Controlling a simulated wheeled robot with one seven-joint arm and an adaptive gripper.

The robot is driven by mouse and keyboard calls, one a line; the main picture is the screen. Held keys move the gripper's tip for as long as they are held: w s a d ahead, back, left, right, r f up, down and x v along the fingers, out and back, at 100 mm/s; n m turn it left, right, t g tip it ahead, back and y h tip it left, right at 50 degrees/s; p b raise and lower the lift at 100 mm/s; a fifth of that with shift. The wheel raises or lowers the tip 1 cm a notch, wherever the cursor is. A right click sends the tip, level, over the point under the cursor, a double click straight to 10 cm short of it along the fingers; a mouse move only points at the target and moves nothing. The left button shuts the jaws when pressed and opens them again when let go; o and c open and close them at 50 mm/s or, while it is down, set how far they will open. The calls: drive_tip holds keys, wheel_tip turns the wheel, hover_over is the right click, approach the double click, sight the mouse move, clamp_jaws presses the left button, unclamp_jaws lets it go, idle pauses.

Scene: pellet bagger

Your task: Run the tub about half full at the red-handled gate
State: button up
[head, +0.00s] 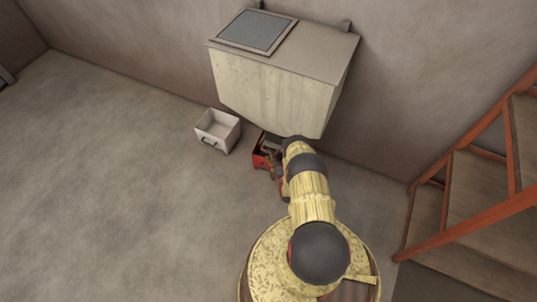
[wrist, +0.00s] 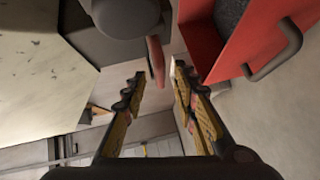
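The red tub (head: 262,160) is on the floor under the hopper, partly hidden by my arm. In the wrist view the red tub (wrist: 222,45) is at the upper right, with a grey handle and dark grainy material inside; its level cannot be told. The red gate handle (wrist: 156,62) hangs beside the grey outlet (wrist: 125,18). My gripper (wrist: 157,73) is open, its fingertips on either side of the handle's lower end, with gaps showing. In the head view my gripper (head: 272,168) is small and partly hidden beside the red tub.
The pale hopper (head: 265,90) with a grated top hangs on the wall above. A white tub (head: 217,130) stands on the floor left of the red one. Orange-railed stairs (head: 470,200) are at the right. The floor at the left is clear.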

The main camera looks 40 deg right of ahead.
drive_tip(key=shift+b+x, duration=0.45)
drive_tip(key=shift+x, duration=1.2)
drive_tip(key=shift+c, duration=0.6)
clamp_jaws()
